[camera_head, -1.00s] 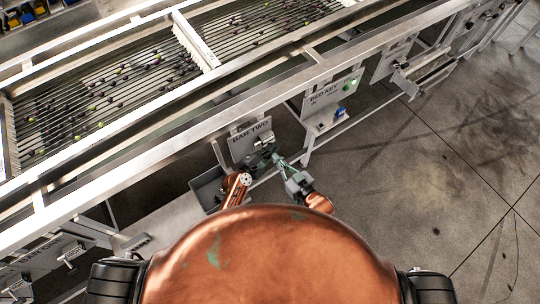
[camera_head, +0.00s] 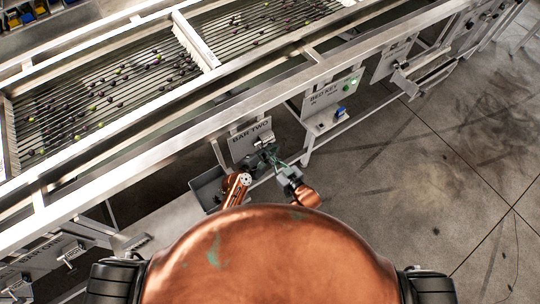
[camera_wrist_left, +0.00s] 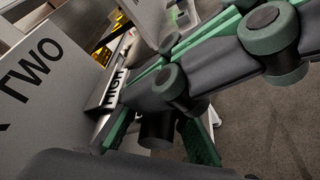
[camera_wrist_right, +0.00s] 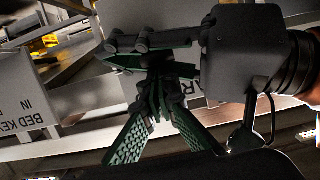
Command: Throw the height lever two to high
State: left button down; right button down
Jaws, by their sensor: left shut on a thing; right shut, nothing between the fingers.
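The BAR TWO panel (camera_head: 251,140) hangs under the machine's front rail, and its face also fills the left of the left wrist view (camera_wrist_left: 40,75). A plate lettered HIGH (camera_wrist_left: 114,85) shows beside it. My left gripper (camera_head: 266,150) is at the panel's lower right. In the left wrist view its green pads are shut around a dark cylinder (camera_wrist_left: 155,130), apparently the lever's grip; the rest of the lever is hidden. My right gripper (camera_head: 276,158) is close beside the left one, its fingers converging and empty. In the right wrist view its tips (camera_wrist_right: 158,92) overlap my left gripper's fingers; contact is unclear.
The BED KEY panel (camera_head: 332,93) with a green light is to the right, above a small shelf (camera_head: 327,122). A grey bin (camera_head: 206,187) lies below the BAR TWO panel. The long front rail (camera_head: 150,135) runs above. Open floor (camera_head: 400,190) is at right.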

pick_arm(q)
jog(key=shift+a+f, duration=0.2)
jog(key=shift+a, duration=0.2)
pick_arm(e)
jog(key=shift+s+d+f, duration=0.15)
jog(key=shift+s+f, duration=0.05)
jog(key=shift+f, duration=0.8)
pick_arm(q)
jog(key=c, duration=2.2)
grip_release()
jog(key=shift+a, duration=0.1)
jog(key=o, duration=0.4)
jog(key=shift+d+r, duration=0.2)
jog(key=shift+d, duration=0.15)
pick_arm(e)
jog(key=shift+r, duration=0.2)
